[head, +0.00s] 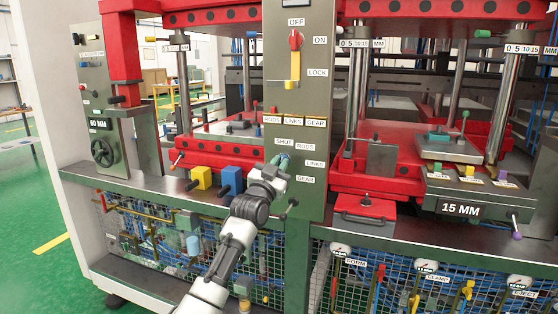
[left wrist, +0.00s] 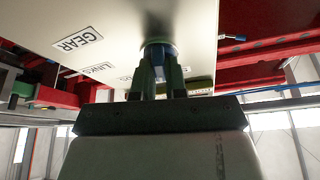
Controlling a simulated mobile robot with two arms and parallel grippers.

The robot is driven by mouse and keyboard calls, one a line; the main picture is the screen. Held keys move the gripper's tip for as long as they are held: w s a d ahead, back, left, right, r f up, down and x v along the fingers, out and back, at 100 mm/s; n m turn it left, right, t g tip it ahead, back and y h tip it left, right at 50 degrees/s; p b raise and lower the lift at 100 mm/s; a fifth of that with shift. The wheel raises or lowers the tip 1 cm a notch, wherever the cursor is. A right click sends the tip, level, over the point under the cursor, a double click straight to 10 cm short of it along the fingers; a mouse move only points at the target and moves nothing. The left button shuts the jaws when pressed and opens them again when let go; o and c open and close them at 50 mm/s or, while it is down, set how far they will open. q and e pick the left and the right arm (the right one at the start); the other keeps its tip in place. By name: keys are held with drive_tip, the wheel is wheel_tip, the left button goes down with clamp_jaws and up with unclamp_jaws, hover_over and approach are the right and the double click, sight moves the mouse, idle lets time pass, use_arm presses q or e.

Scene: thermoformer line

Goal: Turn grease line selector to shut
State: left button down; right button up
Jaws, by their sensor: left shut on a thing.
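The grease line selector (left wrist: 159,73) is on the grey-green panel (head: 279,92), ringed by the labels SHUT, RODS, LINKS and GEAR. My left gripper (head: 278,161) reaches it from below and covers most of it in the head view. In the left wrist view the two fingers of this gripper (left wrist: 159,82) are closed around the selector's bluish handle, close to the panel face. The labels GEAR (left wrist: 83,39) and LINKS (left wrist: 99,69) show to the left there. Which label the selector points at is hidden by the fingers. My right gripper is in neither view.
Above the selector is a switch (head: 295,60) marked OFF, ON and LOCK, with a red and yellow handle. Yellow (head: 202,178) and blue (head: 231,180) blocks stick out left of my gripper. A small black knob (head: 292,202) is just below right. Red press parts flank the panel.

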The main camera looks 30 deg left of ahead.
use_arm(q)
drive_tip(key=shift+n+y+p, duration=1.05)
drive_tip(key=shift+n+y, duration=0.05)
drive_tip(key=shift+n, duration=1.2)
drive_tip(key=c, duration=1.2)
unclamp_jaws()
drive_tip(key=shift+o, duration=0.2)
drive_tip(key=b+v, duration=0.1)
drive_tip(key=v, duration=1)
drive_tip(key=shift+d, duration=0.15)
